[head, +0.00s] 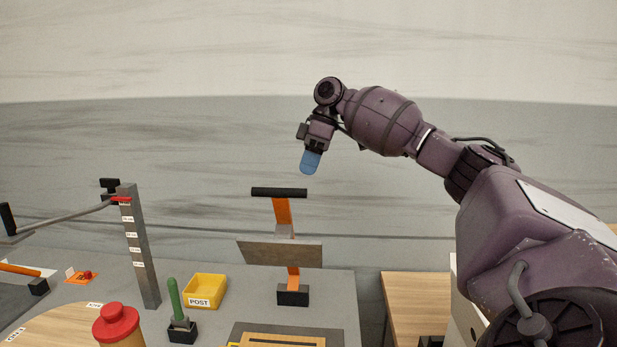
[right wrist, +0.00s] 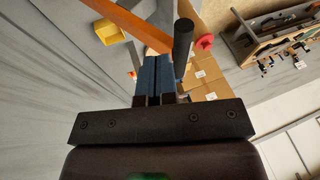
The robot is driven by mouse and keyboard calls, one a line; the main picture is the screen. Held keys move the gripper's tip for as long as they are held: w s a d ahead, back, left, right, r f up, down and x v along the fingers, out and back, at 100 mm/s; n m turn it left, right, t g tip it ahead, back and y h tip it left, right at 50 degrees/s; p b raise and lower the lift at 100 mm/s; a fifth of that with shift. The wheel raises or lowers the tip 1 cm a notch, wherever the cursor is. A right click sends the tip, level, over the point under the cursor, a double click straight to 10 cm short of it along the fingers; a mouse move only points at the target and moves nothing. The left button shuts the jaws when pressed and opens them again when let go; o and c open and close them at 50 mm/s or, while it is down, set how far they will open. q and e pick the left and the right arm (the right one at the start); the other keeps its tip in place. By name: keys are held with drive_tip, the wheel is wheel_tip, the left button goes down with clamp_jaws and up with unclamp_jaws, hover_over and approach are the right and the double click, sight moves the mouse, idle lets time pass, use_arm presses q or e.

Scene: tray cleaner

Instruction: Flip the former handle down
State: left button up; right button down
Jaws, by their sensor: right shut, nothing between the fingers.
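The former handle (head: 279,193) is a black crossbar on top of an upright orange lever (head: 282,211), rising behind a grey-brown plate (head: 280,253). My right gripper (head: 310,163) is shut and empty, its blue fingers pointing down, a little above and to the right of the handle, apart from it in the head view. In the right wrist view the shut blue fingers (right wrist: 152,80) show beside the black handle (right wrist: 183,42) and the orange lever (right wrist: 132,24); whether they touch is hard to tell there. My left gripper is out of view.
A grey post with markings (head: 139,245) and a long lever (head: 62,217) are at left.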

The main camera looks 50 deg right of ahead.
drive_tip(key=shift+s+a+f, duration=0.8)
drive_tip(key=shift+a+f, duration=0.1)
drive_tip(key=shift+f, duration=0.1)
drive_tip(key=shift+s+f, duration=0.1)
drive_tip(key=shift+s, duration=0.05)
